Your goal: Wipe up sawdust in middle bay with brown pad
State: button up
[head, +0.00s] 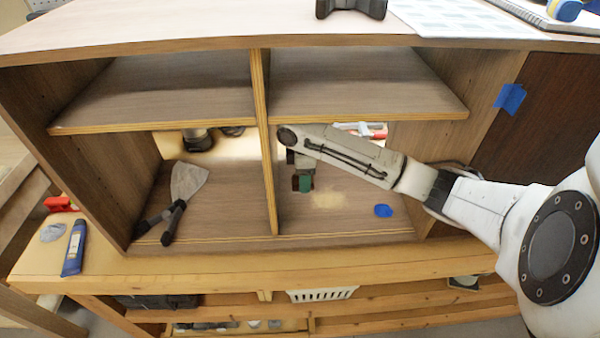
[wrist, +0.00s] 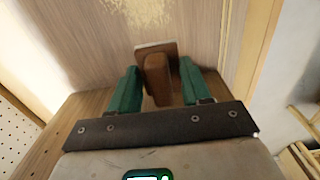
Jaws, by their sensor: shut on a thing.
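The brown pad (wrist: 156,72) is between the green fingers of my gripper (wrist: 157,92) in the wrist view, and the gripper is shut on it. In the head view my gripper (head: 303,183) hangs inside the lower middle bay (head: 350,222), just right of the upright divider. The fingers hide much of the pad. The sawdust (head: 327,200) is a pale patch on the bay floor, to the right of and nearer than the gripper. It also shows in the wrist view (wrist: 145,10), beyond the pad at the top edge. I cannot tell whether the pad touches the floor.
A blue piece (head: 383,210) lies on the bay floor right of the sawdust. The divider (head: 265,150) stands close left of my gripper, and a shelf (head: 370,98) is overhead.

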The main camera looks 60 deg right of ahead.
jog(key=shift+w+d, duration=0.1)
jog(key=shift+f, duration=0.1)
notch_tip(320, 180, down, 6)
jog(key=b, duration=0.5)
jog(key=shift+f+b, duration=0.75)
jog(key=shift+f, duration=0.15)
dwell(1.0)
